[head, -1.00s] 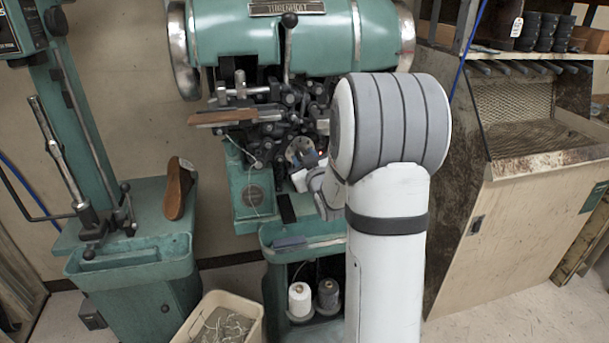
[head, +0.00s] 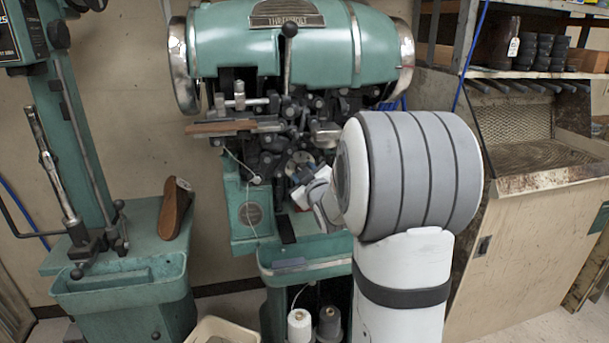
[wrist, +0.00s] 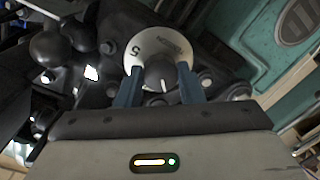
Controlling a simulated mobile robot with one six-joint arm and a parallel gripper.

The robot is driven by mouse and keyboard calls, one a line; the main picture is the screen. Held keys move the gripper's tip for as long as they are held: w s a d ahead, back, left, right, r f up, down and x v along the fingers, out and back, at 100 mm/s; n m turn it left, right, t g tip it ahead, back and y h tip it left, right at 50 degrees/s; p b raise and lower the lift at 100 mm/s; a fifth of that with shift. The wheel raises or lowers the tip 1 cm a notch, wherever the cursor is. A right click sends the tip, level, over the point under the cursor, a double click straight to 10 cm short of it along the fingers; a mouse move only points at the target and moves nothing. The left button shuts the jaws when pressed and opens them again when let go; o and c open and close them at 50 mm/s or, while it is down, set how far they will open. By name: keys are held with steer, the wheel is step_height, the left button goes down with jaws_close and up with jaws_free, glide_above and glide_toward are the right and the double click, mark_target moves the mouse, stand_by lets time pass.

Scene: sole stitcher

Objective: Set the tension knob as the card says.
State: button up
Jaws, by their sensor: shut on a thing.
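The tension dial (wrist: 146,48) is a pale round plate with the word TENSION and a 5 readable, seen upside down or tilted in the wrist view. The dark knob (wrist: 158,72) sits in front of it, with a white pointer line toward the bottom of the picture. My gripper (wrist: 158,84) has its two blue fingers either side of the knob, shut on it. In the head view my gripper (head: 311,187) is at the front of the green stitcher (head: 290,45), partly behind my arm. The other dial numbers are hidden or too small. I cannot make out a readable card.
White and dark thread spools (head: 300,327) sit below the stitcher, near a cream bin (head: 222,331). Black levers and rollers crowd around the dial. A wooden cabinet (head: 530,250) stands at right.

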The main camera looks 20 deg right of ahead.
steer(key=o, duration=1)
steer(key=shift+c, duration=0.2)
steer(key=shift+s, duration=0.1)
steer(key=s+a, duration=0.1)
steer(key=s, duration=0.6)
steer(key=shift+s+r+b, duration=0.2)
steer(key=shift+s+b, duration=0.1)
steer(key=shift+b, duration=0.05)
steer(key=s+a+m+g+p, duration=0.2)
steer(key=s+a+g, duration=0.3)
steer(key=s, duration=0.3)
steer(key=s+a+f+m+g+y+p, duration=0.1)
steer(key=s+a+m+g+p, duration=0.1)
steer(key=s, duration=0.7)
steer(key=s+a+f+m+g+y+p, duration=0.1)
steer(key=s+a+g+p, duration=0.3)
steer(key=s+a+g, duration=0.3)
steer(key=shift+s+a+f+m+g, duration=0.35)
steer(key=shift+s+a, duration=0.25)
steer(key=shift+s, duration=0.55)
